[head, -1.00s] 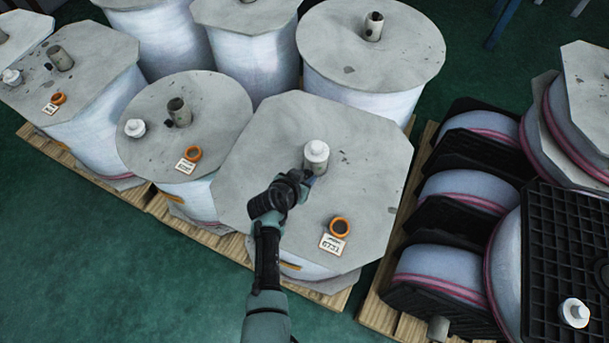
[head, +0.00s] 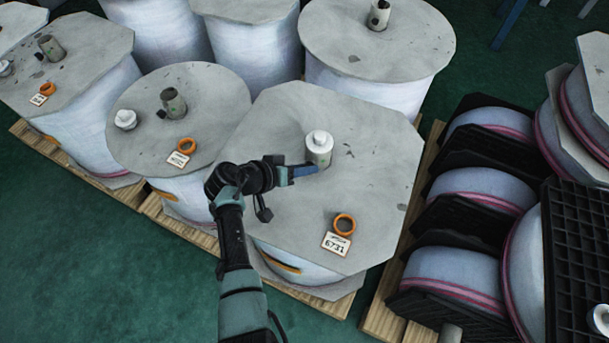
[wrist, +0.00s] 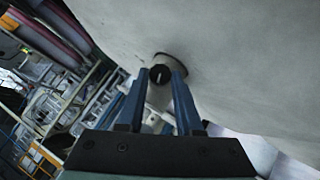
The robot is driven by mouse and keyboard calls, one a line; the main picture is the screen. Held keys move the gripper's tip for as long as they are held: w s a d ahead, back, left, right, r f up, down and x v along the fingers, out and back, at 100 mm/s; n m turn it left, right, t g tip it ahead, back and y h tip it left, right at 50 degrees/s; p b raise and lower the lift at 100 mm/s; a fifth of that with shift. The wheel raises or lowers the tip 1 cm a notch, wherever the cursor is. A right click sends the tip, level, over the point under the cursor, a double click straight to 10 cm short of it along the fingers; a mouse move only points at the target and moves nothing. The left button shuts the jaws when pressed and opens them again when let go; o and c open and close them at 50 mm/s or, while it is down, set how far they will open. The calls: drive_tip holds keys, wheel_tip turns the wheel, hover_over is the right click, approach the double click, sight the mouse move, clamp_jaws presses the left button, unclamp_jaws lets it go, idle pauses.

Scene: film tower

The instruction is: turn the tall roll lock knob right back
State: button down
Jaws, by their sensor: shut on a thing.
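The tall roll (head: 365,195) with a grey octagonal top stands at the centre of the head view. A pale core post with a white cap (head: 319,140) rises from its top. In the wrist view a small dark round knob (wrist: 160,74) with a pale, nearly upright line sits at the post's side, between my blue fingertips. My gripper (head: 312,170) reaches the post from the left, just above the roll's top, and is shut on the knob. The gripper hides the knob in the head view. It also shows in the wrist view (wrist: 157,77).
An orange ring (head: 344,225) and a number tag (head: 336,243) lie near the top's front edge. A shorter round-topped roll (head: 215,95) stands at left. Black-framed spools (head: 480,190) fill the right. Green floor (head: 90,260) is clear at front left.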

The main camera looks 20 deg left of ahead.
drive_tip(key=n+h+b, duration=0.1)
drive_tip(key=b, duration=0.1)
drive_tip(key=f+h+b, duration=0.1)
drive_tip(key=h+b, duration=0.1)
drive_tip(key=b, duration=0.1)
drive_tip(key=shift+a+f+n+t, duration=0.1)
drive_tip(key=shift+a+n+t, duration=0.2)
drive_tip(key=shift+n, duration=0.1)
drive_tip(key=h+b, duration=0.1)
drive_tip(key=b, duration=0.2)
drive_tip(key=n+t+h+b, duration=0.1)
drive_tip(key=b, duration=0.1)
drive_tip(key=shift+f+n+h+b, duration=0.2)
drive_tip(key=shift+n+h+b, duration=0.1)
drive_tip(key=shift+b, duration=0.1)
drive_tip(key=n+h+b, duration=0.1)
drive_tip(key=b, duration=0.2)
drive_tip(key=shift+a+n+t+h+b, duration=0.1)
drive_tip(key=shift+n+t+h+b, duration=0.2)
drive_tip(key=shift+n+t, duration=0.1)
drive_tip(key=shift+n+h+b, duration=0.3)
drive_tip(key=shift+h+b, duration=0.1)
drive_tip(key=shift+b, duration=0.2)
drive_tip(key=shift+r+t, duration=0.1)
drive_tip(key=shift+t, duration=0.2)
drive_tip(key=c, duration=0.6)
unclamp_jaws()
